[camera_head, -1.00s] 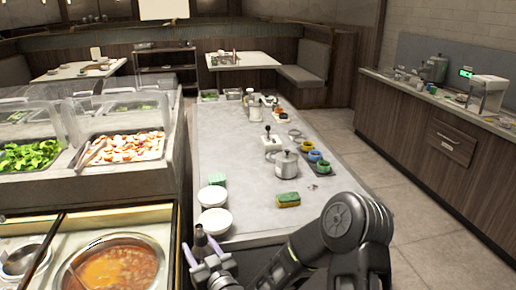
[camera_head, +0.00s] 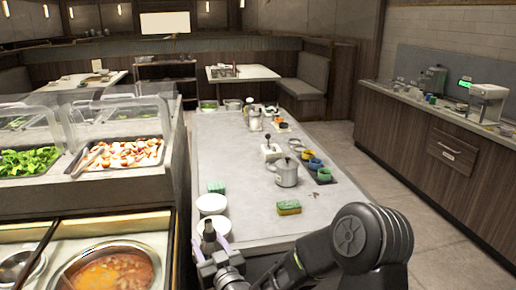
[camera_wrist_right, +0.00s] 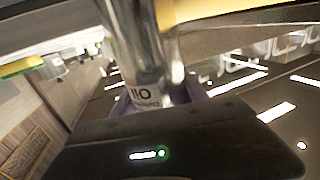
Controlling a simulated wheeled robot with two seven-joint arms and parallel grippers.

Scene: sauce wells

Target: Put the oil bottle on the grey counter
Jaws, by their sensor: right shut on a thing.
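My right gripper (camera_head: 212,253), with pale purple fingers, is shut on the oil bottle (camera_head: 209,233), whose dark top shows above the fingers. In the right wrist view the bottle (camera_wrist_right: 143,55) is a clear, shiny body with a printed label, between the fingers. In the head view the bottle appears just in front of the white bowls, at the near left end of the grey counter (camera_head: 235,150). I cannot tell whether its base touches anything. My left gripper is not in view.
White bowls (camera_head: 212,204), a green-and-yellow sponge (camera_head: 289,207) and a metal pot (camera_head: 287,173) stand on the grey counter. Coloured cups (camera_head: 315,164) sit near its right edge. A soup pot (camera_head: 118,270) is at left. The counter's left-middle is clear.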

